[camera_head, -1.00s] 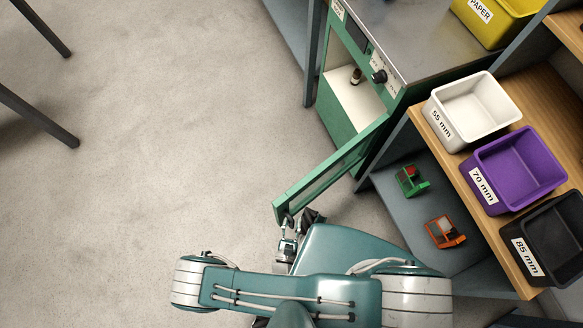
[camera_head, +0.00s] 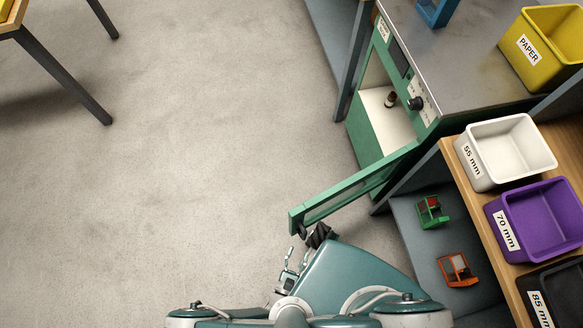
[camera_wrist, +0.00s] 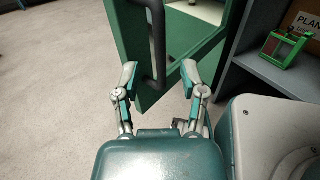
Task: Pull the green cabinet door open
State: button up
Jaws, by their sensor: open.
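The green cabinet door (camera_head: 345,197) stands swung out from the green cabinet (camera_head: 372,130), whose pale inside shows. The door also shows in the wrist view (camera_wrist: 185,38), with a dark vertical bar handle (camera_wrist: 157,40) on its face. My gripper (camera_wrist: 159,75) is open, with one finger on each side of the handle's lower part in the picture. I cannot tell whether either finger touches the handle or door. In the head view my gripper (camera_head: 290,262) is partly hidden, close to the door's free end.
A small brown-and-white item (camera_head: 390,99) sits inside the cabinet. To the right, a wooden shelf (camera_head: 462,190) holds white, purple and black bins. Green (camera_head: 432,212) and orange (camera_head: 457,269) devices lie on the grey shelf below. The floor (camera_head: 200,150) to the left is clear.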

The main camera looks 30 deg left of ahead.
jog(key=v, duration=0.5)
jog(key=shift+s, duration=0.3)
dwell(0.4)
